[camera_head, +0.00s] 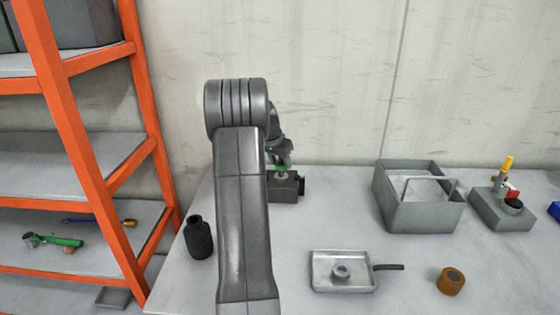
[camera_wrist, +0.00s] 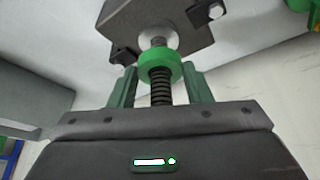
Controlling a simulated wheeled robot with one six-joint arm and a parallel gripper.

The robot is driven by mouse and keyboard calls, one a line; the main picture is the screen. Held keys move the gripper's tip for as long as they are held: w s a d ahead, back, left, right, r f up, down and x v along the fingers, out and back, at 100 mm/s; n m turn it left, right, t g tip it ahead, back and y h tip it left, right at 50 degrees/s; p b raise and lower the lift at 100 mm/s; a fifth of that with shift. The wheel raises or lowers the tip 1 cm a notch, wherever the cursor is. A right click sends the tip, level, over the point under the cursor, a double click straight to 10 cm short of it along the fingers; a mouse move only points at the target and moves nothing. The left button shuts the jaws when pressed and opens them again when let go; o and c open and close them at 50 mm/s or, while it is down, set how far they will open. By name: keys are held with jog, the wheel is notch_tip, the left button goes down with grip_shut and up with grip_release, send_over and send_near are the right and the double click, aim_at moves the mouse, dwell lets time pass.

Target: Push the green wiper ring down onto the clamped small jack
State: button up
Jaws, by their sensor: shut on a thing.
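The green wiper ring (camera_wrist: 160,66) sits around the dark threaded screw (camera_wrist: 161,88) of the small jack, close to the jack's pale round collar (camera_wrist: 158,39). The dark grey clamp block (camera_wrist: 155,20) lies beyond the collar. My gripper (camera_wrist: 161,72) is shut on the ring, with a dark green finger on either side and the screw running between them towards my palm. In the head view the ring (camera_head: 282,168) shows just above the clamp block (camera_head: 284,188). My arm hides much of the gripper and the block's left side there.
A grey bin (camera_head: 418,213) and a fixture with a yellow handle (camera_head: 502,210) stand to the right. A metal tray (camera_head: 343,286) and a brown cylinder (camera_head: 451,281) are in front. A black bottle (camera_head: 198,238) and an orange shelf rack (camera_head: 80,150) are left.

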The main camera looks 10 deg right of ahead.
jog(key=shift+f+b, duration=0.45)
jog(key=shift+f, duration=0.25)
jog(key=o, duration=1)
jog(key=shift+o, duration=0.2)
jog(key=shift+s, duration=0.1)
jog(key=b+v, duration=0.1)
jog(key=v, duration=1.3)
jog(key=p+x, duration=0.1)
jog(key=x, duration=1.3)
jog(key=shift+r+p, duration=0.35)
jog(key=shift+r, duration=0.1)
